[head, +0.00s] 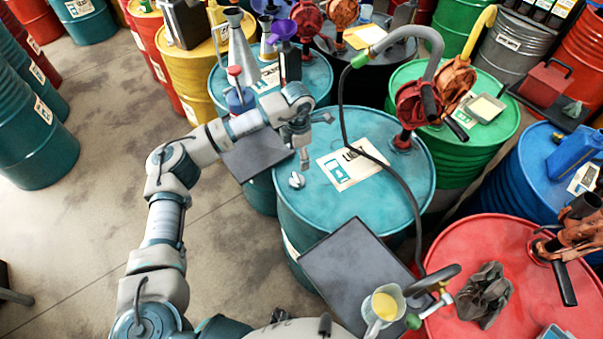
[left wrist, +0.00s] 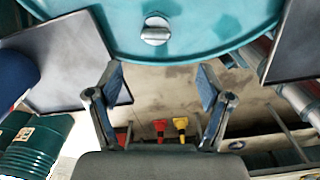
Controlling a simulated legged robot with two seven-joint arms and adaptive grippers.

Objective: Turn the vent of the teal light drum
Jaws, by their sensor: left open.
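The teal drum (head: 400,205) with a white and blue label (head: 352,164) stands in the middle of the head view. Its vent (head: 296,180) is a small pale knob near the lid's left edge. In the left wrist view the vent (left wrist: 155,30) shows near the top as a silver cap with a raised grip bar across it. My left gripper (head: 316,142) is open and empty above the lid, just behind the vent in the head view. In the wrist view its fingers (left wrist: 160,78) are spread, apart from the vent. My right gripper is not in view.
A dark hose (head: 396,180) from the red pump (head: 415,100) crosses the lid's right side. A dark tray (head: 350,265) with a jug of yellow liquid (head: 383,305) stands in front. Another dark tray (head: 248,160) lies at left. Other drums crowd behind; the floor at left is clear.

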